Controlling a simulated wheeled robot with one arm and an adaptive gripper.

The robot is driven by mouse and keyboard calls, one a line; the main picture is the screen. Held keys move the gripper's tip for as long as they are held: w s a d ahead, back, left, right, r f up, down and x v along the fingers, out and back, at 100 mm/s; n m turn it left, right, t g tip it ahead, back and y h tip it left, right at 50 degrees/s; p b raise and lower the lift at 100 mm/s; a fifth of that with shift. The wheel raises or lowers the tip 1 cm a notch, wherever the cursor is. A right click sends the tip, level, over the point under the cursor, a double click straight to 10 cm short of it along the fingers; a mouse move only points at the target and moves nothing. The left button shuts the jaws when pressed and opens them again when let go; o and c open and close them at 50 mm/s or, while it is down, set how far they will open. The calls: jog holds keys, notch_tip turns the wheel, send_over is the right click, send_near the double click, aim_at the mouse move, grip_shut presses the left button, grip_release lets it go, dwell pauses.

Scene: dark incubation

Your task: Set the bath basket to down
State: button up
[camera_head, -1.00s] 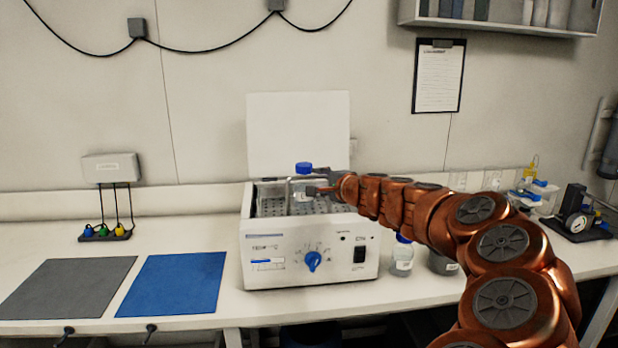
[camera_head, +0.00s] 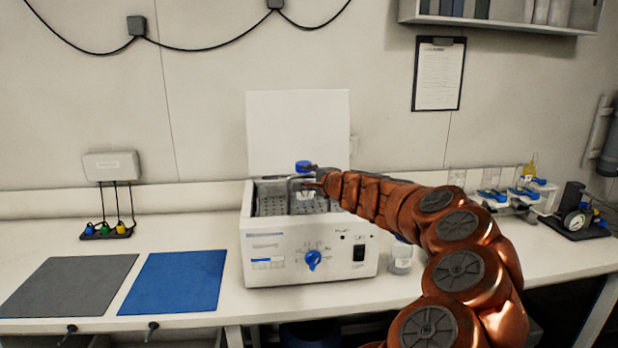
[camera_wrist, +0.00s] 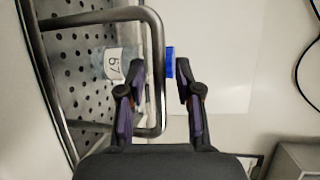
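The white water bath (camera_head: 310,265) stands on the bench with its lid upright behind. Its metal basket (camera_head: 268,205) shows a perforated floor inside the rim, also in the wrist view (camera_wrist: 75,75). The basket's bent handle (camera_wrist: 158,70) rises above the rim. A labelled bottle with a blue cap (camera_head: 303,167) stands in the basket; its label (camera_wrist: 113,67) shows in the wrist view. My gripper (camera_head: 314,178) is at the handle. In the wrist view, my gripper (camera_wrist: 160,70) is open, with the handle bar between its fingers and gaps showing. The blue cap appears behind the fingertips.
A clear bottle (camera_head: 401,262) stands right of the bath, partly behind my arm. A grey mat (camera_head: 70,285) and a blue mat (camera_head: 175,280) lie at left. Glassware and a gauge (camera_head: 574,222) are at right.

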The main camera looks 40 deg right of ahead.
grip_shut()
jog(key=shift+f, duration=0.1)
dwell(0.4)
notch_tip(320, 180, down, 4)
jog(key=b, duration=0.3)
jog(key=shift+o, duration=0.8)
grip_release()
jog(key=shift+s+r, duration=0.1)
jog(key=shift+r, duration=0.1)
